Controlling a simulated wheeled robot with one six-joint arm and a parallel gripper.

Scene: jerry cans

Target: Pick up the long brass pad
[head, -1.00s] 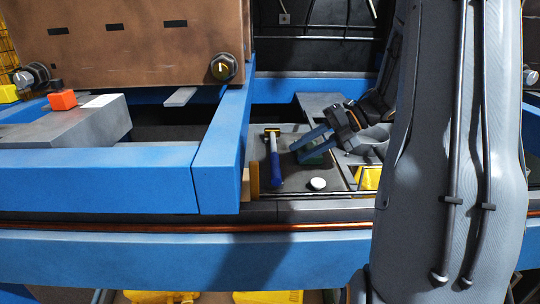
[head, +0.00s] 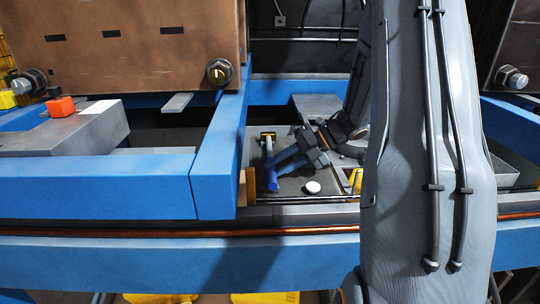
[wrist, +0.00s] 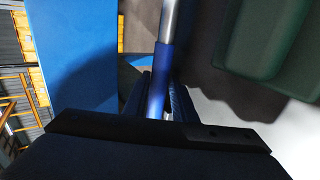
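A narrow upright brass-coloured piece (head: 250,186) stands against the end of the blue beam, with a paler tan piece beside it; I take it for the long brass pad. My gripper (head: 275,165) is to its right, low over the grey tray, its blue fingers at a blue-handled hammer (head: 269,178). In the wrist view the hammer's blue handle (wrist: 158,75) lies between the fingertips (wrist: 157,98). The fingers look open, with narrow gaps beside the handle. I cannot make out the brass piece in the wrist view.
A white round cap (head: 312,187) lies on the tray (head: 290,196) just right of the hammer. A dark green object (wrist: 270,45) is close on the right in the wrist view. Blue beams (head: 220,150) bound the tray at left and front. An orange block (head: 60,107) sits far left.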

